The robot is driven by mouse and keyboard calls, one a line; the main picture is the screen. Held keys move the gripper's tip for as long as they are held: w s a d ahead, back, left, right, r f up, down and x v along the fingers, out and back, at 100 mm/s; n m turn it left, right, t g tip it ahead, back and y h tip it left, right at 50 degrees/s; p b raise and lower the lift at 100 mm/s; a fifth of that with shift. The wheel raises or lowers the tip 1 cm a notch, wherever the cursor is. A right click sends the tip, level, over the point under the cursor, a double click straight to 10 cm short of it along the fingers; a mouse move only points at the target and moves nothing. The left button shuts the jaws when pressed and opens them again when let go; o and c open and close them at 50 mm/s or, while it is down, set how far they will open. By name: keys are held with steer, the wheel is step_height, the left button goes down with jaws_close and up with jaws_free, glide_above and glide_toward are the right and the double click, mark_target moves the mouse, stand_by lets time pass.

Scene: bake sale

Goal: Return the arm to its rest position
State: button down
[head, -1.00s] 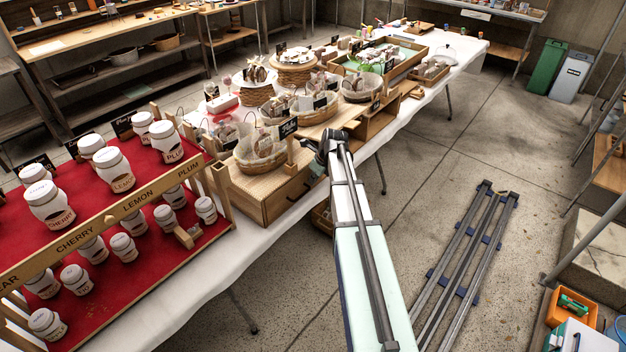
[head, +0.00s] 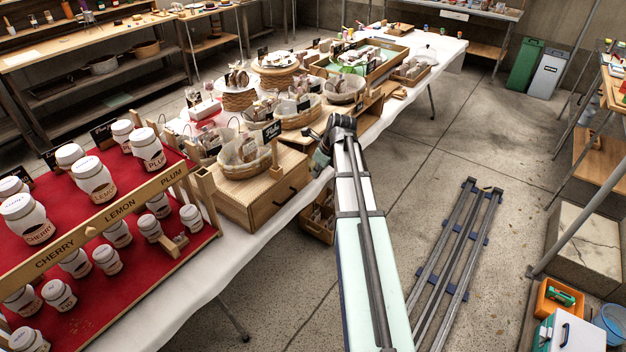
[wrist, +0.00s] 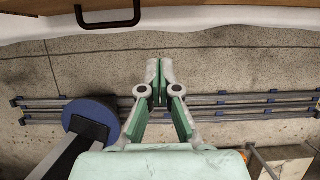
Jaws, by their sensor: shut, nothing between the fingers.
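My gripper (wrist: 160,97) shows in the wrist view with its green and grey fingers brought together and nothing between them. It points down over the concrete floor, in front of the table's edge. In the head view my arm stretches forward and ends beside the wooden drawer box (head: 262,196) on the table; the fingers themselves are mostly hidden there behind the wrist. The black drawer handle (wrist: 108,22) shows at the top of the wrist view, apart from the fingers.
A red stand (head: 125,272) with several white jars fills the table's left end. Floor rails (head: 455,250) run at right. An orange crate (head: 556,298) and bins (head: 546,75) stand farther right.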

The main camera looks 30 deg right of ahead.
steer(key=s+a+f+n+g, duration=0.2)
steer(key=s+a+f+n, duration=0.6)
steer(key=f+n, duration=0.45)
steer(key=s+a+f+n+g, duration=0.2)
steer(key=s+a+f+n, duration=0.3)
steer(key=s+f+n, duration=0.7)
steer(key=s+a+f+n+g, duration=0.2)
steer(key=s+a+f, duration=0.2)
steer(key=s, duration=0.5)
steer(key=s+a+f+n+g+h, duration=0.1)
steer(key=s+a+f, duration=0.3)
steer(key=s, duration=0.5)
steer(key=s+a+f+n+g, duration=0.3)
steer(key=s+f, duration=0.4)
steer(key=s, duration=0.3)
steer(key=shift+a+f+g+h, duration=0.15)
steer(key=shift+a+g+h, duration=0.2)
steer(key=shift+a, duration=0.55)
steer(key=shift+n, duration=0.25)
